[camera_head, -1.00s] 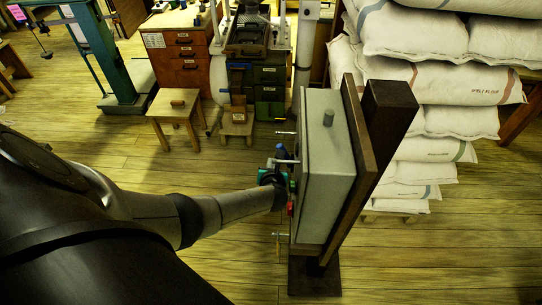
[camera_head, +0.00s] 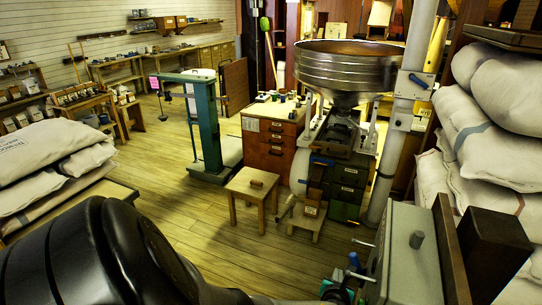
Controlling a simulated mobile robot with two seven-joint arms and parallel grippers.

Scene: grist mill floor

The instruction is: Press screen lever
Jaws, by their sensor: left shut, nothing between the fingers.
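A grey control box (camera_head: 408,262) on a dark wooden post stands at the lower right. Thin metal levers (camera_head: 362,243) stick out from its left side, and a blue-tipped part (camera_head: 354,261) shows lower down. I cannot tell which of these is the screen lever. My left arm comes in along the bottom edge, and my left gripper (camera_head: 338,291) is at the lower left side of the box, shut and empty. It is small and partly cut off by the bottom edge, so contact with a lever cannot be told. My right gripper is not in view.
A metal hopper (camera_head: 345,70) stands on a mill behind the box. A wooden stool (camera_head: 250,187) and a green scale (camera_head: 206,120) stand further left. Flour sacks (camera_head: 490,130) are piled at the right, more sacks (camera_head: 45,155) at the left. The middle floor is open.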

